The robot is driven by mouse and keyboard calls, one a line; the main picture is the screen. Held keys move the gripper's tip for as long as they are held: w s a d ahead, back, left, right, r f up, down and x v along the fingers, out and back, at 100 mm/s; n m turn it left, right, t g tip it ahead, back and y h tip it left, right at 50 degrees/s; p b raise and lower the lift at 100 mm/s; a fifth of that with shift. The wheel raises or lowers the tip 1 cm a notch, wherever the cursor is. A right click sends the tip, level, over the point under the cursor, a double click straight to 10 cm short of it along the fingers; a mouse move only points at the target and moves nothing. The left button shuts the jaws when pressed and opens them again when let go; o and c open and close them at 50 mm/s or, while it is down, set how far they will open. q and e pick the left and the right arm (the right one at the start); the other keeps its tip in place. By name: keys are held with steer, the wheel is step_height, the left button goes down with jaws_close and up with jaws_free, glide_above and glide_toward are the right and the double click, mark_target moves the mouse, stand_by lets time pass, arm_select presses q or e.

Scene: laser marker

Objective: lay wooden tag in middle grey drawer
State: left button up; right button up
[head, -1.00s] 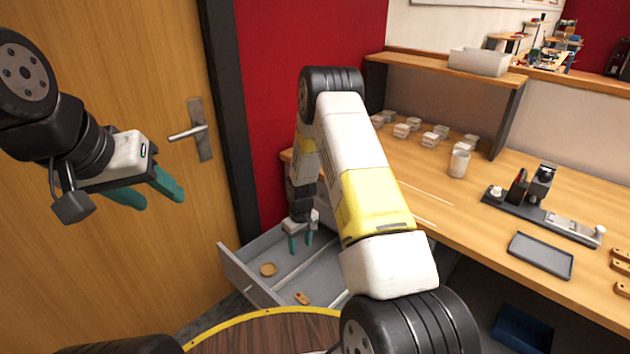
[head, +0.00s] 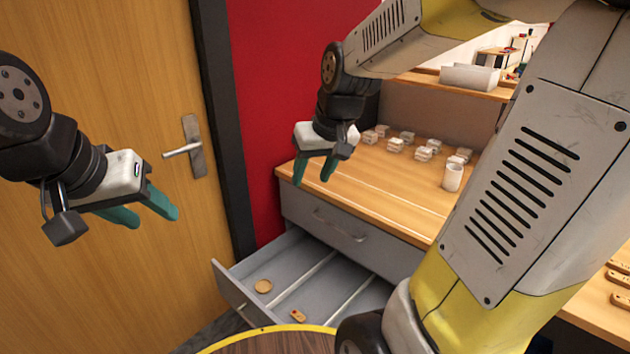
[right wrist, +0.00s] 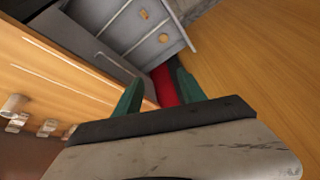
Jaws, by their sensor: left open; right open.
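The grey drawer (head: 237,291) below the closed top drawer (head: 335,225) is pulled open; thin dividers split it into lanes. A small wooden tag (head: 297,315) with a reddish mark lies flat in its middle lane, near the front. A round wooden disc (head: 263,286) lies in the lane to its left. My right gripper (head: 314,178) is open and empty, above and behind the open drawer, near the bench's left end. It also shows in the right wrist view (right wrist: 157,82), with the drawer beyond its fingers. My left gripper (head: 152,212) is open and empty before the door.
The bench top (head: 395,185) holds several small white blocks (head: 423,153) and a white cup (head: 453,177). More wooden tags (head: 619,279) lie at the right edge. A wooden door (head: 110,130) stands left. My right arm covers much of the bench.

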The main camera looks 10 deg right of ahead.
steer(key=s+r+m+t, duration=0.1)
steer(key=s+r, duration=0.3)
steer(key=s, duration=0.8)
steer(key=shift+s+t, duration=0.25)
steer(key=shift+t, duration=0.05)
arm_select(q)
steer(key=shift+c, duration=0.2)
